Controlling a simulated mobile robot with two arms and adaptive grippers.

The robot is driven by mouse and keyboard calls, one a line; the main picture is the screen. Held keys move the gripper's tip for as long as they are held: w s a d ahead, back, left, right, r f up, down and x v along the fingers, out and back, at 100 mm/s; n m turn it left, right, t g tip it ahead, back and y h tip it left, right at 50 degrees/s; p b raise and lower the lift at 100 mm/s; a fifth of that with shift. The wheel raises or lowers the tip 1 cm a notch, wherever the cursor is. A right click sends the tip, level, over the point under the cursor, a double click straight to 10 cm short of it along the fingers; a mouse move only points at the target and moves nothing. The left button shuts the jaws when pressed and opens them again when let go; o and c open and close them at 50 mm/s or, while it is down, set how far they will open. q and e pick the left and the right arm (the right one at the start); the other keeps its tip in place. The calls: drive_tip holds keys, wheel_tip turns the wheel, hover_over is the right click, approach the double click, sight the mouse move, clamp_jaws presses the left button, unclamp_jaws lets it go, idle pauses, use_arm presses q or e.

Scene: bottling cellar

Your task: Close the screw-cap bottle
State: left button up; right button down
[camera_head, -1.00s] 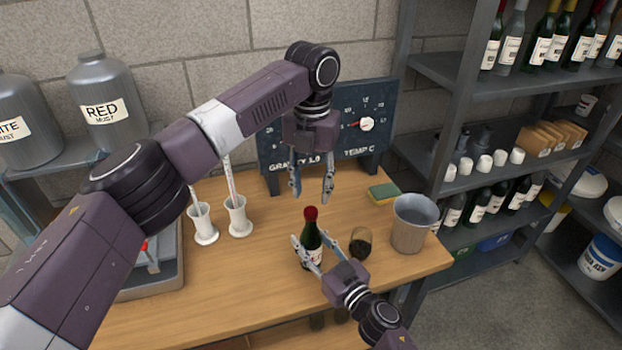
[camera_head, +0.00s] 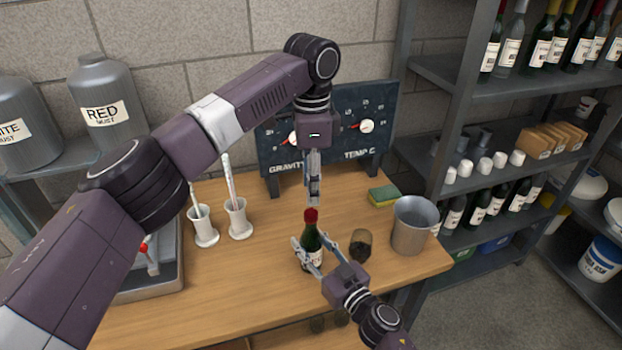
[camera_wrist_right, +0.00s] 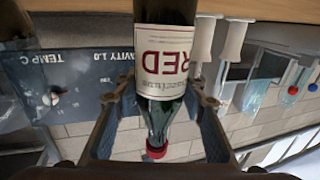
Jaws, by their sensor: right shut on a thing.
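A dark green bottle (camera_head: 312,243) with a pale label stands upright on the wooden table. A red cap (camera_head: 311,215) sits on its neck; I cannot tell how tightly. My right gripper (camera_head: 312,250) is shut around the bottle's body from the front right. In the right wrist view the bottle (camera_wrist_right: 168,100) appears upside down between my fingers, with a "RED" label and the red cap (camera_wrist_right: 156,150) at its end. My left gripper (camera_head: 314,202) points down just above the cap, apparently apart from it. Its fingers show edge-on, so their gap is hidden.
A glass with dark contents (camera_head: 361,246) stands close right of the bottle, then a metal bucket (camera_head: 411,226) and a sponge (camera_head: 384,196). Two white cylinder stands (camera_head: 237,220) are at left. A gauge board (camera_head: 370,150) stands behind.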

sight(311, 212)
use_arm(q)
drive_tip(key=n, duration=0.4)
drive_tip(key=shift+r, duration=0.15)
drive_tip(key=n, duration=0.3)
drive_tip(key=shift+r+n, duration=0.15)
drive_tip(key=shift+n, duration=0.25)
drive_tip(key=n, duration=0.3)
drive_tip(key=shift+r+n, duration=0.15)
drive_tip(key=shift+n, duration=0.25)
drive_tip(key=n, duration=0.4)
drive_tip(key=shift+r, duration=0.15)
drive_tip(key=shift+f, duration=4.05)
